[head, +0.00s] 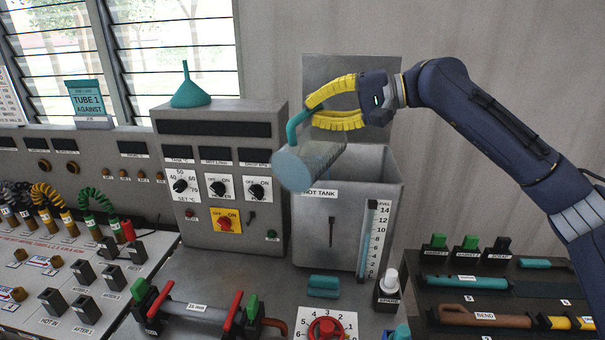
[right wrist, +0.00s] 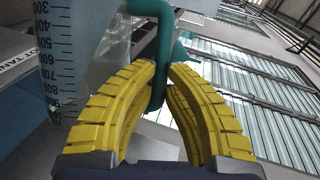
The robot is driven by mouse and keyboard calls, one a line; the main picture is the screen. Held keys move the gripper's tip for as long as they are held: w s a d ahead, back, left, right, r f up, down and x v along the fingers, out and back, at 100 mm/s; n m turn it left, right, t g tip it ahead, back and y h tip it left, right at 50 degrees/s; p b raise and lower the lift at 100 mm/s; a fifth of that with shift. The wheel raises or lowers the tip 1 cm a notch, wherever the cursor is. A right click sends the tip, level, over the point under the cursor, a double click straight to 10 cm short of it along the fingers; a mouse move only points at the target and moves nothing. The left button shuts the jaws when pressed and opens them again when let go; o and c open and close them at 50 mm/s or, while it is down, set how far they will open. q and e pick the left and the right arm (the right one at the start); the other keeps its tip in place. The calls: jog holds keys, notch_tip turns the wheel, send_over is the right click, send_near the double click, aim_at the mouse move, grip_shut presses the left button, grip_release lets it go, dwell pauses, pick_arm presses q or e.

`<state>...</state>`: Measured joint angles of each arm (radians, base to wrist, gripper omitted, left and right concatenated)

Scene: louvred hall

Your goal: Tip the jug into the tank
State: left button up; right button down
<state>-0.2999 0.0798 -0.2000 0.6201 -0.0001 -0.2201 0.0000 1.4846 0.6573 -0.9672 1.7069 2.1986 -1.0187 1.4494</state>
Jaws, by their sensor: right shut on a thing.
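A clear jug (head: 307,164) with a teal handle (head: 298,121) is tilted over the open top of the hot tank, its body pointing down to the left. The grey metal hot tank (head: 306,230) has a level gauge (head: 374,240) on its front. My right gripper (head: 313,110), with yellow fingers, is shut on the jug's handle. In the right wrist view the teal handle (right wrist: 157,60) passes between the yellow fingers, and the jug's wall (right wrist: 85,50) shows a printed scale. I cannot make out any liquid stream. My left gripper is not in view.
A grey control box (head: 215,180) with knobs and a teal funnel (head: 190,90) on top stands left of the tank. In front are a clamped pipe (head: 195,314) and a red valve wheel (head: 326,328). A tool rack (head: 480,300) lies at right.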

aim_at(309, 144)
jog(key=shift+w+d+r+m+y, duration=0.4)
jog(key=shift+w+d+m, duration=0.1)
jog(key=shift+w, duration=0.2)
dwell(0.4)
jog(key=shift+w+d+r+m, duration=0.15)
jog(key=shift+w+d+m, duration=0.05)
jog(key=shift+w+m, duration=0.15)
dwell(0.7)
jog(key=s, duration=0.1)
jog(key=s+a+f+n, duration=0.1)
jog(key=s+a+f+n+h, duration=0.1)
jog(key=shift+s+a+f+n, duration=0.1)
jog(key=shift+s+a+n, duration=0.15)
jog(key=shift+s, duration=0.1)
jog(key=shift+s+f, duration=0.1)
